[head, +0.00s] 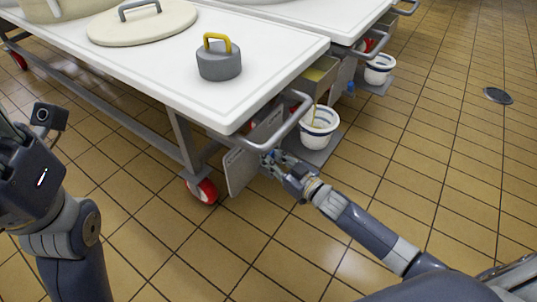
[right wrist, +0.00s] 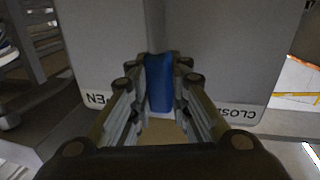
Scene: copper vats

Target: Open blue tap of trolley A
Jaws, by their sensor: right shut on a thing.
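In the right wrist view, the blue tap handle (right wrist: 158,82) stands upright between the fingers of my right gripper (right wrist: 160,92), which is shut on it. Behind it is a grey panel (right wrist: 105,45) with a label ending in "EN" at left and one starting "CLOS" at right. In the head view my right gripper (head: 273,160) is low under the near white trolley's (head: 250,95) corner, beside the panel (head: 238,174). The blue handle is mostly hidden there. My left arm is at the left edge, its fingers out of view. No trolley letter is legible.
A grey push bar (head: 285,125) juts out just above my right gripper. A striped bucket (head: 318,122) stands behind it, with a thin yellowish streak above. A grey weight (head: 218,62) with a yellow handle and a round lid (head: 143,22) lie on top.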

